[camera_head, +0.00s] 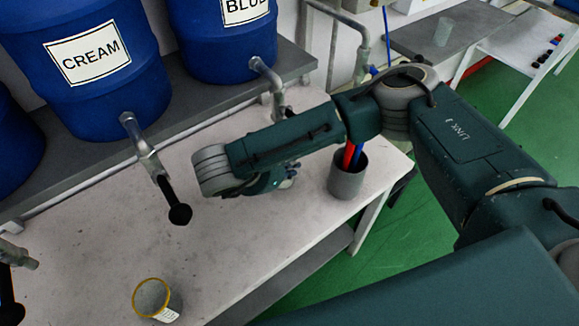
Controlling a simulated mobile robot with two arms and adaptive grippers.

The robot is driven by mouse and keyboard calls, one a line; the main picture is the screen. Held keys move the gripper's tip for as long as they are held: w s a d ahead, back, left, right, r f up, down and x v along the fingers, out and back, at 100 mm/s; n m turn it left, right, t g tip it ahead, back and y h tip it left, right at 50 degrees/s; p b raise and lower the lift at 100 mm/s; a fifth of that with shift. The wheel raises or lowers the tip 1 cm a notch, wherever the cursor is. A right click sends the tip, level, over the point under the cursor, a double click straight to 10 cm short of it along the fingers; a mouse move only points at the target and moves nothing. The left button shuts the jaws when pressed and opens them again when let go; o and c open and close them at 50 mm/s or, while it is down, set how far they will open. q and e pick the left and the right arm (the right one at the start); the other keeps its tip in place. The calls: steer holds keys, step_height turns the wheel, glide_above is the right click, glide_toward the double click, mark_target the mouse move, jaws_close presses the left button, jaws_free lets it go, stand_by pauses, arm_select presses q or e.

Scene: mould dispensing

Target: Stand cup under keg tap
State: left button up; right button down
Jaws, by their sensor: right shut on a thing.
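The blue CREAM keg (90,90) stands on the shelf at upper left. Its metal tap (142,148), with a black handle, reaches over the white table. A second blue keg (222,50) has a partly cut-off label and its own tap (266,78). A grey cup with a yellow rim and white label (153,297) stands on the table at the front, apart from the taps. My right gripper (278,180) is partly hidden below my forearm near the second keg's tap. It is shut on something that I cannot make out. My left gripper is out of view.
A grey holder (346,182) with red and blue items stands near the table's right edge. More taps show at far left and upper middle. The white table (100,235) is bare around the front cup. A side table (535,45) stands at the right.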

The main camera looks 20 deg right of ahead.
steer(key=c, duration=1.8)
jaws_free()
steer(key=shift+c, duration=0.2)
steer(key=v, duration=1.2)
